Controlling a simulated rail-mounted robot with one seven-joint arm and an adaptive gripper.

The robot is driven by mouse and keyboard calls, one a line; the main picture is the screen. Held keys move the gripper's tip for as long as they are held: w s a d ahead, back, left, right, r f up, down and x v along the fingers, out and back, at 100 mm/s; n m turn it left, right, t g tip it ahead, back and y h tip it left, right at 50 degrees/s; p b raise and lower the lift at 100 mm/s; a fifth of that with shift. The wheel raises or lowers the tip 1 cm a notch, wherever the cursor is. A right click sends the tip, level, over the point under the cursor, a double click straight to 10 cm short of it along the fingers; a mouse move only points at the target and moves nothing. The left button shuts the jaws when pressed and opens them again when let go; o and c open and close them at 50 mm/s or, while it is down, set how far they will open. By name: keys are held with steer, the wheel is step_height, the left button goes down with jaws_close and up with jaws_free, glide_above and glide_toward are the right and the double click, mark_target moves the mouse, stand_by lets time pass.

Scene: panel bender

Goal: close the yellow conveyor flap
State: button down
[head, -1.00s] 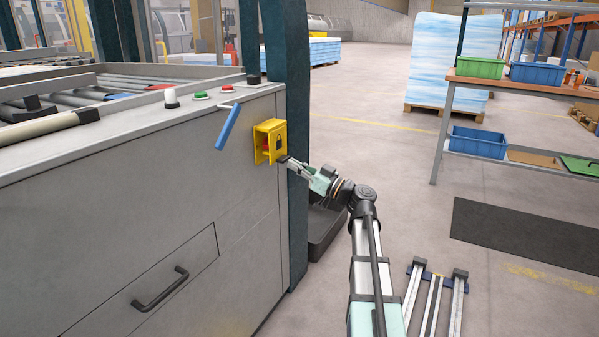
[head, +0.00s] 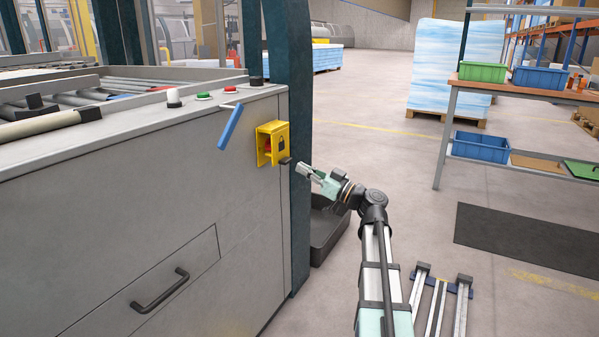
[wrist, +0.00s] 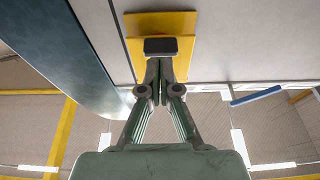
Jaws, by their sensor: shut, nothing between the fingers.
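The yellow conveyor flap (head: 280,141) is part of a yellow housing on the end of the grey machine's side. It bears a padlock mark, and a dark tab (head: 285,160) sticks out at its lower edge. It stands out from the side panel, with a gap at the left where something red (head: 266,148) shows. In the wrist view the yellow plate (wrist: 178,22) lies ahead, with the dark tab (wrist: 161,46) in front of the fingertips. My gripper (head: 299,166) is shut and empty, just right of the tab. In the head view a small gap separates them.
A blue lever handle (head: 229,127) hangs left of the flap. A dark teal post (head: 299,210) stands right beside the flap, behind my gripper. Push buttons (head: 203,96) sit on the machine top. A dark bin (head: 326,235) stands below my arm.

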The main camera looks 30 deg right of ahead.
steer(key=s+d+f+p, duration=0.3)
steer(key=s+d+f, duration=0.1)
steer(key=s+f, duration=0.3)
steer(key=shift+d, duration=0.4)
steer(key=shift+w, duration=0.1)
